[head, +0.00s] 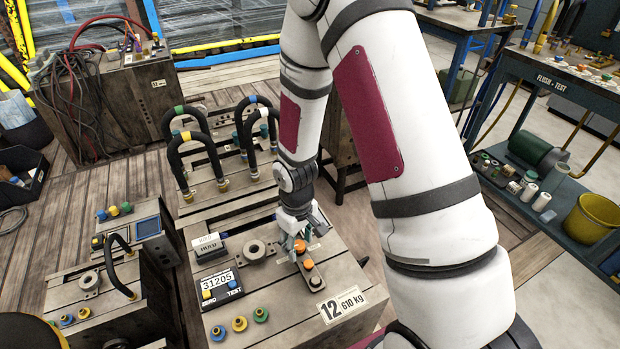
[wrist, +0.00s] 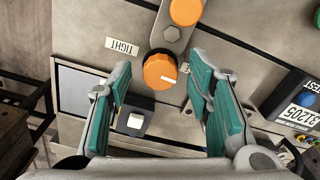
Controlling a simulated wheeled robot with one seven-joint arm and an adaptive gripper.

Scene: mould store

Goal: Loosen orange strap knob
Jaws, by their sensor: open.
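An orange knob (wrist: 160,71) with a white pointer mark is on a grey metal strap (wrist: 173,33) in the wrist view. In the head view my gripper (head: 292,240) points down over the mould block's top, beside an orange knob (head: 307,265).
The block (head: 250,325) also bears a 31205 display box (head: 217,285), a HOLD sign (head: 208,248), a round ring (head: 256,250) and several coloured fittings in front. Black looped hoses (head: 195,140) stand behind. A blue flush-test bench (head: 560,85) is at right.

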